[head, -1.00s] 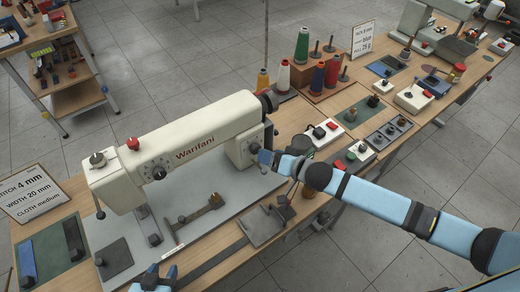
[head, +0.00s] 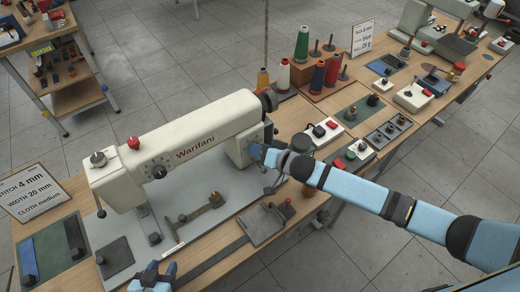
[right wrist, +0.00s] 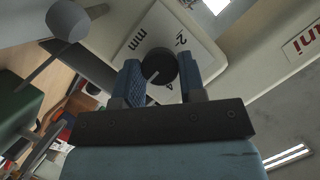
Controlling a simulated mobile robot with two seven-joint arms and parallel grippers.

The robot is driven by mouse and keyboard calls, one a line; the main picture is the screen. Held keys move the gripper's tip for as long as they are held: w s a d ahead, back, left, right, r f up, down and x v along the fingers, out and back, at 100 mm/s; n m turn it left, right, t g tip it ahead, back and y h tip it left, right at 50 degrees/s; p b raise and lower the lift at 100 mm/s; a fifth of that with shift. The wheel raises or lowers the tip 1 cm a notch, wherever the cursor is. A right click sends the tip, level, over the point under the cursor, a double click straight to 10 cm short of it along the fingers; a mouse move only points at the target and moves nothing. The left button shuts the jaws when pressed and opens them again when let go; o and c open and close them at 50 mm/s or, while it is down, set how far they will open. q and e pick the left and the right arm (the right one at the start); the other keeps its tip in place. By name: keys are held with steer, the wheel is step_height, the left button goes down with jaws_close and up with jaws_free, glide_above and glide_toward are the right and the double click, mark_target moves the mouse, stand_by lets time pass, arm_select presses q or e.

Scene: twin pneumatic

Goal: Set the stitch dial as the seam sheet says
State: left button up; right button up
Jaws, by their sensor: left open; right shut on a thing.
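The seam sheet (head: 35,198) stands at the left and reads stitch 4 mm, width 20 mm, cloth medium. The cream sewing machine (head: 185,140) bears a dial plate on its right pillar. In the right wrist view the black stitch dial (right wrist: 161,67) sits between the fingers of my right gripper (right wrist: 160,80), which is shut on it. The white plate (right wrist: 135,42) behind it shows "mm" and partly hidden figures. A pale pointer line is on the dial; its exact reading is unclear. In the head view my right gripper (head: 256,153) covers the dial. My left gripper (head: 153,275) is open and empty.
A second round dial (head: 159,172) is on the machine's front, with a red knob (head: 133,143) on top. Thread cones (head: 302,45) stand behind the machine's right end. Switch boxes (head: 355,155) and a tray (head: 388,132) lie to the right.

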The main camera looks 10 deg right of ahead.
arm_select(q)
steer(key=shift+r, duration=0.15)
steer(key=shift+r+p, duration=1)
steer(key=shift+p, duration=0.25)
arm_select(e)
steer(key=n+h, duration=0.1)
steer(key=n, duration=0.1)
steer(key=n+h+p, duration=0.1)
steer(key=n, duration=0.1)
steer(key=shift+s+a+r+t+h, duration=0.1)
steer(key=shift+a+r+t+h, duration=0.1)
steer(key=shift+t+h, duration=0.15)
steer(key=shift+f+n+h, duration=0.15)
steer(key=shift+n+h, duration=0.5)
steer(key=shift+n, duration=0.15)
arm_select(q)
steer(key=shift+s+b, duration=0.15)
steer(key=shift+b, duration=0.2)
arm_select(e)
steer(key=shift+a+n+t+h, duration=0.1)
steer(key=shift+n+t+h, duration=0.55)
steer(key=shift+n, duration=0.55)
arm_select(q)
steer(key=shift+r, duration=0.1)
steer(key=shift+a, duration=0.1)
arm_select(e)
steer(key=o, duration=0.9)
